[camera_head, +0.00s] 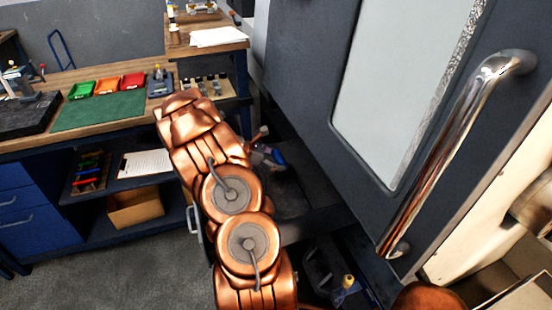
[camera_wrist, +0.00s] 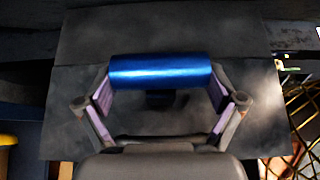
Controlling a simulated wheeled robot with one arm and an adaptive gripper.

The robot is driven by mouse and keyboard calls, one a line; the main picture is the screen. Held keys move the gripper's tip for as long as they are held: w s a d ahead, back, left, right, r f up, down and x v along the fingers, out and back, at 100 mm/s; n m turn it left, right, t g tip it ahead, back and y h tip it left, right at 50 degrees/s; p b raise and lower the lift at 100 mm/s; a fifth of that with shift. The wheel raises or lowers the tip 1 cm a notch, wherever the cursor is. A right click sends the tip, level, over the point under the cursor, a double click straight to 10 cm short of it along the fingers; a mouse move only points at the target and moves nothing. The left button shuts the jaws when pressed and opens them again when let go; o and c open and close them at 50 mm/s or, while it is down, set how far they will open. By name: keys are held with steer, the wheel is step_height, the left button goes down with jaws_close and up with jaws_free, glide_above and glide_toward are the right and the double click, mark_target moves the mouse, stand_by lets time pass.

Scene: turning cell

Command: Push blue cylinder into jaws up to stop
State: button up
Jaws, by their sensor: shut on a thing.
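The blue cylinder (camera_wrist: 160,70) lies crosswise between the fingers of my gripper (camera_wrist: 161,88) in the wrist view. The fingers hold it at its two ends, and the gripper is shut on it. In the head view the blue cylinder (camera_head: 279,157) shows as a small blue patch at my gripper (camera_head: 264,151), just beyond my copper-coloured arm. My arm hides part of the gripper there. A dark grey surface lies behind the cylinder in the wrist view; the gap to it cannot be told. I cannot make out the jaws in either view.
A large dark door with a window (camera_head: 385,90) and a chrome handle (camera_head: 455,145) fills the right side. A wooden bench (camera_head: 45,138) at left bears a green mat (camera_head: 100,110) and coloured trays (camera_head: 107,84). A cardboard box (camera_head: 135,207) sits on its lower shelf.

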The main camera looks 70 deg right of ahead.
steer(key=shift+f, duration=0.5)
stand_by(0.4)
steer(key=o, duration=1)
steer(key=v, duration=1.2)
steer(key=shift+a+r, duration=0.1)
